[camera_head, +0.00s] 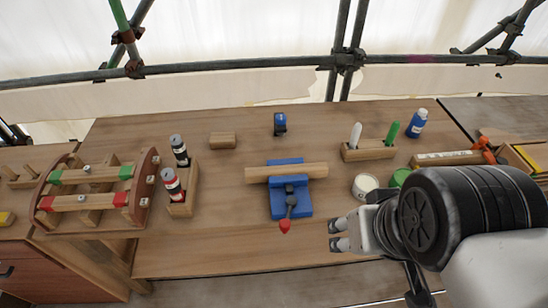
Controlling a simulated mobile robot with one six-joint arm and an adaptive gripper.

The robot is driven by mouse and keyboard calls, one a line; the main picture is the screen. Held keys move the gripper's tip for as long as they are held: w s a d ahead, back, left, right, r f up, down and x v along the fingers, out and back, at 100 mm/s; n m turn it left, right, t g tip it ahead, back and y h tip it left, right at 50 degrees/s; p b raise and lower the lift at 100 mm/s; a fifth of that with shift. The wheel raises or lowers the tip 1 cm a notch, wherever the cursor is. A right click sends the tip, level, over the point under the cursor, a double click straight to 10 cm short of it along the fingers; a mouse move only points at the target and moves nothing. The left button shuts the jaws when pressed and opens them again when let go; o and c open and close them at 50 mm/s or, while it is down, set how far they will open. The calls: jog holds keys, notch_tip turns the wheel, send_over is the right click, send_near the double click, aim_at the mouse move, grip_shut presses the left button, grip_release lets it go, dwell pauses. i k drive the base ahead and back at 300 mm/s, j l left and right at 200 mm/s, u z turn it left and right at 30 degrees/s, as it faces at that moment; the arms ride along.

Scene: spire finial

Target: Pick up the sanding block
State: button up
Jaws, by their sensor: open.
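A small brown wooden block (222,140), which looks like the sanding block, lies flat by itself on the wooden workbench (200,258), left of centre and towards the back. My gripper (336,235) is at the front right of the bench, its fingers pointing left. It is open with nothing between its fingers. It is well to the right and in front of the block, apart from it.
A blue vise (290,205) holds a wooden bar (286,173) mid-bench. A holder (184,200) with two bottles stands near the block. A blue tape measure (280,123) and a tool holder (368,150) are further right. A wooden rack (100,190) stands left.

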aim_at(218, 140)
jog(key=i+j, duration=0.3)
jog(key=j, duration=0.15)
jog(key=i+j+u, duration=0.1)
jog(key=i+j, duration=0.2)
jog(key=j, duration=0.15)
jog(key=i+j, duration=0.35)
jog(key=j+u, duration=0.05)
jog(key=j, duration=0.05)
